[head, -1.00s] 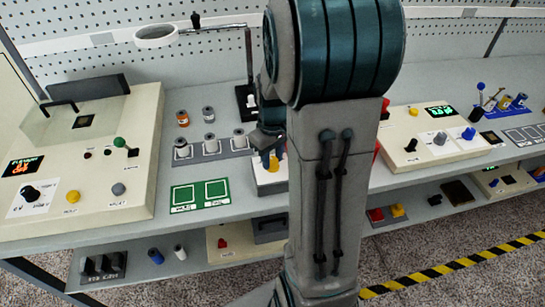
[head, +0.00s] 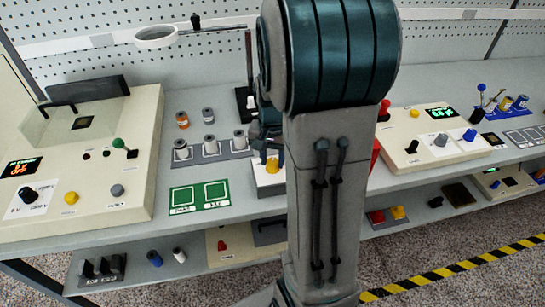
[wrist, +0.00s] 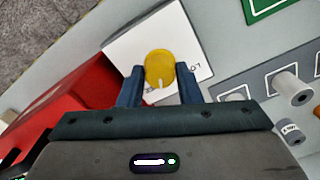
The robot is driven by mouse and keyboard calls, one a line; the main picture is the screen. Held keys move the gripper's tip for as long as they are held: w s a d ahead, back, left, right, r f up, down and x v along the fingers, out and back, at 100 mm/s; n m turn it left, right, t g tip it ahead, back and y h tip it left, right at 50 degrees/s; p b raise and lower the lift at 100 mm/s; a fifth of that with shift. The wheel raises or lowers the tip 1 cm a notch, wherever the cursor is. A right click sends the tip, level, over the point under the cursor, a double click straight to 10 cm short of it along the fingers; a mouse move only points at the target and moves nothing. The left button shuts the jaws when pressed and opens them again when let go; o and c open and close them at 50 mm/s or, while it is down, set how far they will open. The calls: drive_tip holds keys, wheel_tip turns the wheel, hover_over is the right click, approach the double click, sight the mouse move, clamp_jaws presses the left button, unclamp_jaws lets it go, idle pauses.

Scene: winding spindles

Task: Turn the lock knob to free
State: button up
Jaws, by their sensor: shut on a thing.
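The lock knob (wrist: 160,66) is a round yellow knob with a pale pointer mark, on a white plate (wrist: 125,50). The plate has lettering beside the knob, partly covered and starting with "LO". My gripper (wrist: 160,80) is shut on the knob, with one blue finger on each side. The pointer mark points roughly toward my wrist in the wrist view. In the head view, the yellow knob (head: 272,164) shows just left of my arm, under my gripper (head: 268,150). My arm hides the right part of its plate there.
A red body (wrist: 75,95) stands close beside the plate in the wrist view. A grey rack (head: 212,153) with several spools and a green two-square pad (head: 200,195) lie to the left. A cream console (head: 110,160) stands further left, another (head: 430,140) on the right.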

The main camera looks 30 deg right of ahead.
drive_tip(key=shift+m, duration=1.8)
drive_tip(key=o, duration=1)
wheel_tip(320, 180, up, 14)
drive_tip(key=shift+f, duration=0.1)
